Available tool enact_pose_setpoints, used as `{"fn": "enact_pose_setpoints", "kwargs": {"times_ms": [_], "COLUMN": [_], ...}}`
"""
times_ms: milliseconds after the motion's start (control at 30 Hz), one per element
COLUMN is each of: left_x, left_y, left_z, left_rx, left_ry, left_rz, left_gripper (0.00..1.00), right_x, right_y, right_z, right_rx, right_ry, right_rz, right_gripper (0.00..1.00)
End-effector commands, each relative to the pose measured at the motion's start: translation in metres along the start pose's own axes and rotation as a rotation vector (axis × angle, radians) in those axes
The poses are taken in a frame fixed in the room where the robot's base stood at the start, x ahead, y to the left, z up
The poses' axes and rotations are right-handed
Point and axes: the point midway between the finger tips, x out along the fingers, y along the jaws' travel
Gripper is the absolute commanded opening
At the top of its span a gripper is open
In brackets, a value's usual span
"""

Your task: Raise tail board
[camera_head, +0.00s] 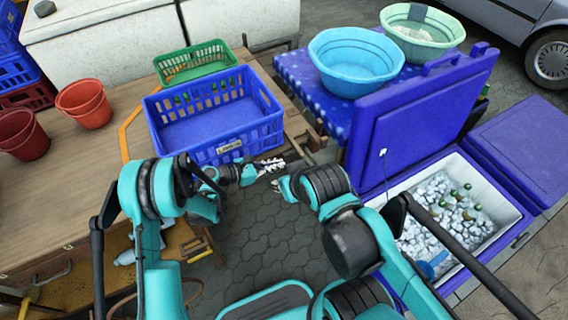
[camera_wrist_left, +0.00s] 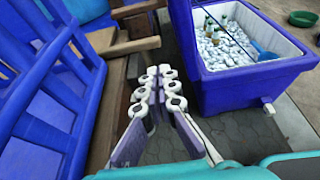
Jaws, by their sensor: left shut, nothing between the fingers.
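My left gripper (camera_head: 270,165) is shut and empty, just right of the blue crate's lower corner in the head view. In the left wrist view its two ringed fingers (camera_wrist_left: 158,84) lie close together above the paving. A wooden bed (camera_head: 85,165) with a handle on its front side fills the left of the head view. I cannot tell for certain which of its boards is the tail board. Wooden beams (camera_wrist_left: 125,42) at its edge show left of the fingers, apart from them. My right gripper (camera_head: 282,187) is close to the left one, and its fingers are not clear.
A blue crate (camera_head: 222,152), a green crate (camera_head: 196,60) and red buckets (camera_head: 84,103) stand on the bed. An open blue cooler (camera_head: 510,225) holds ice and bottles at right. Light-blue (camera_head: 356,60) and green (camera_head: 422,32) basins stand behind. Paving between is clear.

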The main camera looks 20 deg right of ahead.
Motion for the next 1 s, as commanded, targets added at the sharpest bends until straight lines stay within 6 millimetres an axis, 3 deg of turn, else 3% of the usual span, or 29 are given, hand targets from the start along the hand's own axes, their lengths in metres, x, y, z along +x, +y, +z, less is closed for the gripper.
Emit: {"fn": "enact_pose_setpoints", "kwargs": {"times_ms": [200, 433, 633, 1000], "left_x": [0.042, 0.076, 0.086, 0.086], "left_y": [-0.001, 0.000, 0.000, 0.000], "left_z": [-0.003, -0.002, -0.001, 0.001], "left_rx": [0.003, 0.003, 0.003, 0.003], "left_ry": [0.001, 0.001, 0.002, 0.007], "left_rz": [-0.002, -0.001, 0.001, 0.001], "left_gripper": [0.00, 0.00, 0.00, 0.00], "right_x": [0.013, 0.022, 0.024, 0.023], "right_y": [0.000, 0.000, 0.000, 0.000], "right_z": [0.009, 0.016, 0.017, 0.017], "right_rx": [0.000, 0.000, 0.000, 0.000], "right_ry": [0.000, 0.000, 0.000, 0.000], "right_rz": [0.000, 0.000, 0.000, 0.000], "right_gripper": [0.30, 0.30, 0.30, 0.30]}}
